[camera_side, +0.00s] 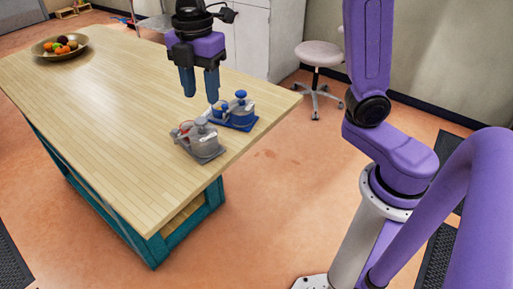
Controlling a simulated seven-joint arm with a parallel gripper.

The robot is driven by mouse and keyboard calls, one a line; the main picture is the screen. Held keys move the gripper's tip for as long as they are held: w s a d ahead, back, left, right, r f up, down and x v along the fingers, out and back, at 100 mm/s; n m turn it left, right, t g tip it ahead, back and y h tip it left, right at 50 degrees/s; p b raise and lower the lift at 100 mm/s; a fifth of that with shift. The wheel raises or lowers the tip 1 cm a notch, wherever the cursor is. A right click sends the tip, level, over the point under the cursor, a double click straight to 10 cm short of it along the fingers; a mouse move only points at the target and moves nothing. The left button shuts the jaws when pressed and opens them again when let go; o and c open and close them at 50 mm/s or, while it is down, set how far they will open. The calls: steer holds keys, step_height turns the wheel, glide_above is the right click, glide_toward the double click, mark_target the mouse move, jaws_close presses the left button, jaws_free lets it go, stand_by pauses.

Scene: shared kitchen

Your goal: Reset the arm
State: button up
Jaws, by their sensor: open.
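My gripper (200,82) hangs fingers down above the near right part of the wooden table. Its two blue fingers are apart, with nothing visible between them. A device with a blue base and blue knob (237,112) sits on the table, below and right of the fingers. A grey device with a rounded top (201,138) sits in front of it, near the table's right edge. The fingers appear clear of both devices.
The wooden table (100,105) is mostly bare to the left. A bowl of fruit (60,46) stands at its far left. A white stool (319,54) and a white cabinet (248,42) stand on the floor behind the table.

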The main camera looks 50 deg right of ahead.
steer(key=s+d+f+m, duration=0.2)
steer(key=s+d+f, duration=0.1)
steer(key=s, duration=0.4)
steer(key=s+d+f+m, duration=0.3)
steer(key=s+d, duration=0.2)
steer(key=s, duration=0.3)
steer(key=s+d+f+m, duration=0.2)
steer(key=s+d+f, duration=0.1)
steer(key=s, duration=0.4)
steer(key=shift+s+d+f+m, duration=0.25)
steer(key=shift+s+d+m, duration=0.1)
steer(key=shift+d+m, duration=0.05)
stand_by(0.4)
